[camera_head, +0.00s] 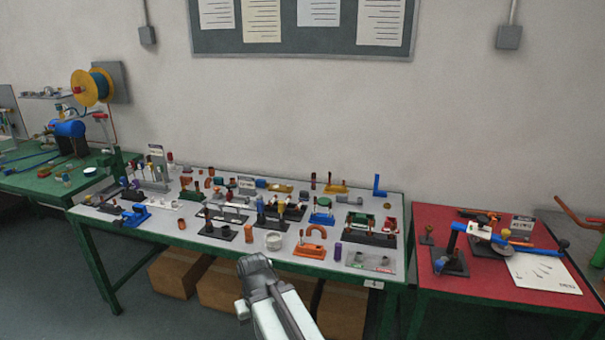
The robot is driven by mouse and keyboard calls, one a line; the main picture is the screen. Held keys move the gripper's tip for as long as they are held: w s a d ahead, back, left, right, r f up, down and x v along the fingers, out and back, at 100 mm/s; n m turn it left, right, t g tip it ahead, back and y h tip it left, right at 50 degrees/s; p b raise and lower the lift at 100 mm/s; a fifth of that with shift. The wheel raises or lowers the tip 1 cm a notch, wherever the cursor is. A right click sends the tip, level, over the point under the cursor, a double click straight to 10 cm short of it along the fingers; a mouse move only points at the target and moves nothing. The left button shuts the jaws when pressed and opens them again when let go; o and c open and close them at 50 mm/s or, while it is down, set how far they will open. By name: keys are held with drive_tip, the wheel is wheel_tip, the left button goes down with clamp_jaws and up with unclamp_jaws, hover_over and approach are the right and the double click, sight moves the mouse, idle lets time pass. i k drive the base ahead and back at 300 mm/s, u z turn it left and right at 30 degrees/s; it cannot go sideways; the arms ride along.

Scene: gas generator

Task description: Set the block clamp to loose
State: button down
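My gripper (256,268) is in front of the middle table's near edge, at the bottom centre of the head view. It is small and seen from behind, and I cannot tell whether its jaws are open or shut. The grey-topped table (225,258) holds many small fixtures. I cannot tell which one is the block clamp, or how it is set. An orange fixture with an arch (309,249), a blue fixture on a dark base (136,216) and a black fixture with upright parts (279,214) stand on it. My gripper appears apart from all of them.
A red table (424,278) at the right bears a blue bar (503,240) and a white sheet (544,273). A green bench (50,183) with a yellow reel (84,88) is at the left. Cardboard boxes (176,274) stand under the middle table. Its top is crowded.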

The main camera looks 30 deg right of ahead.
sight(440, 263)
drive_tip(key=z, duration=1.6)
drive_tip(key=k, duration=0.5)
drive_tip(key=z, duration=0.4)
drive_tip(key=i, duration=0.45)
drive_tip(key=u, duration=0.1)
